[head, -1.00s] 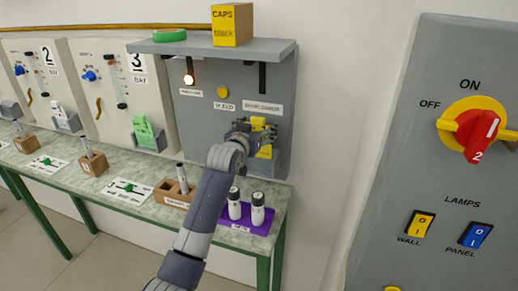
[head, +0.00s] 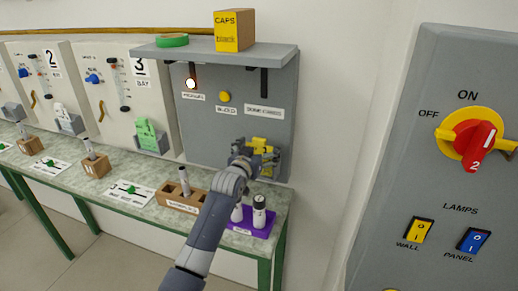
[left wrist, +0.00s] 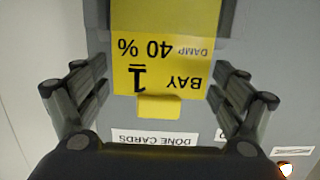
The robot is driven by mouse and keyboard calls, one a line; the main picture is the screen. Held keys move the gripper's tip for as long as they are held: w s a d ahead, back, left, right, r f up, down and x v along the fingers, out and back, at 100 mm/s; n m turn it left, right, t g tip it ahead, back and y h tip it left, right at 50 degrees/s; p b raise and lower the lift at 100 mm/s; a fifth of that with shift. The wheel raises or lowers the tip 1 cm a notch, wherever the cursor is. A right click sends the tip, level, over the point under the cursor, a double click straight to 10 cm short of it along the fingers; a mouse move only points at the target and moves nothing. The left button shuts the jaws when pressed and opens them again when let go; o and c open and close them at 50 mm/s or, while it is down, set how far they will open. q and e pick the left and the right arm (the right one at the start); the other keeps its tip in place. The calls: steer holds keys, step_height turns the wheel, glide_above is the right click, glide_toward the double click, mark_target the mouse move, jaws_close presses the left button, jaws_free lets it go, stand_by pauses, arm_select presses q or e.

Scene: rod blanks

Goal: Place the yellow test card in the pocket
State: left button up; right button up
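The yellow test card (head: 261,143) stands upright against the grey panel below the "DONE CARDS" label. In the left wrist view the card (left wrist: 165,65) appears upside down, with "BAY 1", "DAMP 40 %" and a small yellow tab. My left gripper (head: 257,153) is at the card. In the left wrist view its fingers (left wrist: 160,100) are spread, one on each side of the tab with clear gaps. My right gripper is not in view.
A shelf (head: 215,52) with a yellow caps box (head: 234,31) and green ring overhangs the panel. A purple tray (head: 262,228) with white-bodied bottles stands below my left arm. A wooden block (head: 178,200) holds a rod. A green card (head: 147,133) sits in bay 3's holder.

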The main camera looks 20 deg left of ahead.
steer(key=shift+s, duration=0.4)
arm_select(q)
steer(key=shift+r, duration=0.15)
steer(key=shift+s, duration=0.6)
steer(key=s+r+b, duration=0.1)
steer(key=s+b, duration=0.1)
steer(key=s, duration=0.8)
steer(key=shift+s+a+r, duration=0.25)
steer(key=shift+s+r, duration=0.1)
steer(key=shift+r, duration=0.05)
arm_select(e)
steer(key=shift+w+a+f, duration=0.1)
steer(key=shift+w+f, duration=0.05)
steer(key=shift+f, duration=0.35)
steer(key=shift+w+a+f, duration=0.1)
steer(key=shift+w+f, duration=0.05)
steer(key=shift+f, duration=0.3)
